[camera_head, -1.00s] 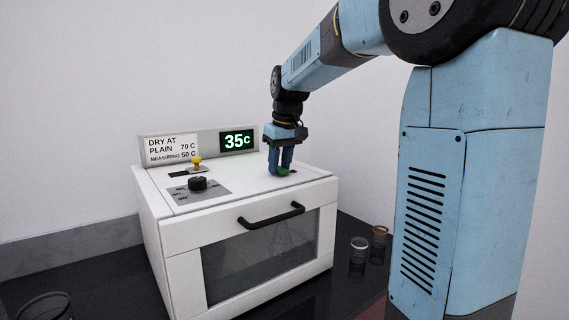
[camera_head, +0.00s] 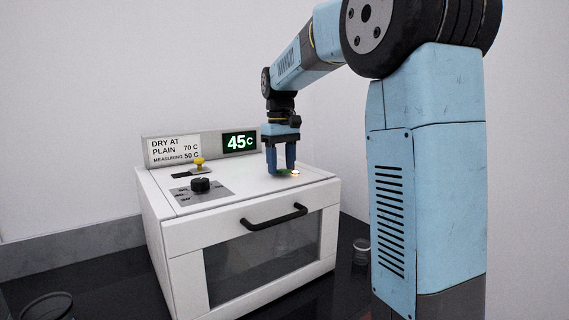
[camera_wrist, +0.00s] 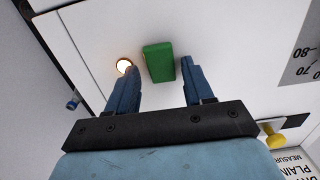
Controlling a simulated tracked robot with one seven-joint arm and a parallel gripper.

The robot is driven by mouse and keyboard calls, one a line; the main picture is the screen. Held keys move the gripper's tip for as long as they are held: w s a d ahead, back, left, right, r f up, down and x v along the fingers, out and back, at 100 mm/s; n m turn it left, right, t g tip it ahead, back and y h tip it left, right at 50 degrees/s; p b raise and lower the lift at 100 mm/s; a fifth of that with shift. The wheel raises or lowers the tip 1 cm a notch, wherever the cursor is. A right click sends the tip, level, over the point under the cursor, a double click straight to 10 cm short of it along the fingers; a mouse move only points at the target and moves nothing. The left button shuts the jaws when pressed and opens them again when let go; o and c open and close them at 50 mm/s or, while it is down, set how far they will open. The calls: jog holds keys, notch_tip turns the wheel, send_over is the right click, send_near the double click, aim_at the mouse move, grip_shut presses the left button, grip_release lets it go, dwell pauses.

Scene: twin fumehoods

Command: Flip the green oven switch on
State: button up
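The green oven switch (camera_wrist: 159,62) is on the white top of the oven (camera_head: 240,228), near its right side. In the wrist view it lies just beyond my fingertips, roughly between their lines. A round lamp (camera_wrist: 124,66) beside it glows, and the glow also shows in the head view (camera_head: 295,173). My gripper (camera_head: 281,172) is open, its two blue fingers apart, pointing down at the oven top by the switch. It holds nothing. In the head view the fingers hide part of the switch, and I cannot tell whether they touch it.
A yellow-topped lever (camera_head: 198,163) and a black knob (camera_head: 200,185) are on the oven's left top. A black handle (camera_head: 274,217) crosses the closed door. A jar (camera_head: 361,250) stands right of the oven.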

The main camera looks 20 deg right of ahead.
jog(key=shift+o, duration=0.3)
notch_tip(320, 180, up, 14)
jog(key=shift+w+f, duration=0.2)
jog(key=shift+w, duration=0.05)
jog(key=shift+a, duration=0.1)
dwell(0.4)
jog(key=s+f+m+t, duration=0.1)
jog(key=s+f+t, duration=0.1)
jog(key=s+f, duration=0.4)
jog(key=s+d+f+m+t, duration=0.1)
jog(key=s+f+t, duration=0.1)
jog(key=s+f, duration=0.5)
jog(key=s+f+m+t, duration=0.1)
jog(key=s+f, duration=0.6)
jog(key=s, duration=0.9)
jog(key=shift+s+d+m+t, duration=0.2)
jog(key=shift+s+m+t, duration=0.15)
jog(key=shift+t, duration=0.15)
